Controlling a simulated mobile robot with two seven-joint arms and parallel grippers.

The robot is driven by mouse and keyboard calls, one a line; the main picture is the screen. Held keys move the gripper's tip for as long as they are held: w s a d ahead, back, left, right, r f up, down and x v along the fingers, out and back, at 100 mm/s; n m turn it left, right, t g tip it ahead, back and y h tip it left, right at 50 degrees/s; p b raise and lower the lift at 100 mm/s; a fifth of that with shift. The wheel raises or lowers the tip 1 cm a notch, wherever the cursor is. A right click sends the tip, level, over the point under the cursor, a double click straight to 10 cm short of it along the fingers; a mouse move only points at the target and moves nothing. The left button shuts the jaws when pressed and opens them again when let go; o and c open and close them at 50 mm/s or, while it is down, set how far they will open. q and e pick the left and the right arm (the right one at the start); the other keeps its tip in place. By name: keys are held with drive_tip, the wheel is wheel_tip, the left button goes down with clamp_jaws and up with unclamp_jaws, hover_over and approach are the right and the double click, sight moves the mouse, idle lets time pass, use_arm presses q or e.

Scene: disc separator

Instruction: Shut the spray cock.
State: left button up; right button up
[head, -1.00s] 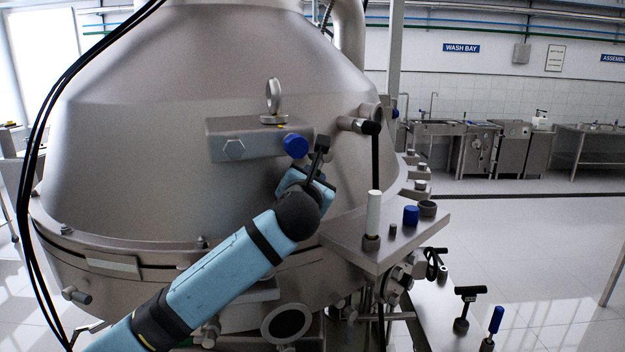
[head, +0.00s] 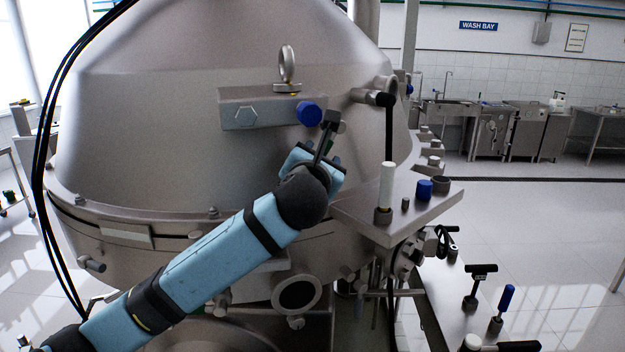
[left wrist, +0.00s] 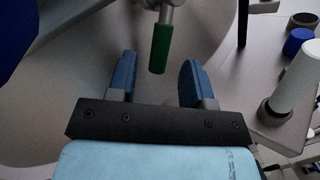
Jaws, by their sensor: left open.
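The spray cock's green handle (left wrist: 160,48) hangs from a metal fitting (left wrist: 170,12) in the left wrist view, pointing down. My left gripper (left wrist: 159,62) is open, with its blue fingers spread on either side of the handle's line. The handle shows beyond the jaws or between their tips; I cannot tell how deep it sits, and the jaws are not closed on it. In the head view my left gripper (head: 320,155) is in front of the large steel bowl (head: 180,135), and the green handle is hidden there. My right gripper is in neither view.
A blue knob (head: 310,113) sits just above the left gripper. A hanging black lever (head: 389,135) is to its right. A steel shelf (head: 355,208) carries a white cylinder (head: 387,185) and a blue cap (head: 424,190). More black and blue handles stand at lower right.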

use_arm(q)
drive_tip(key=s+a+b, duration=0.1)
drive_tip(key=s, duration=0.7)
drive_tip(key=shift+s+a+b, duration=0.15)
drive_tip(key=shift+s+b, duration=0.15)
drive_tip(key=shift+s, duration=0.1)
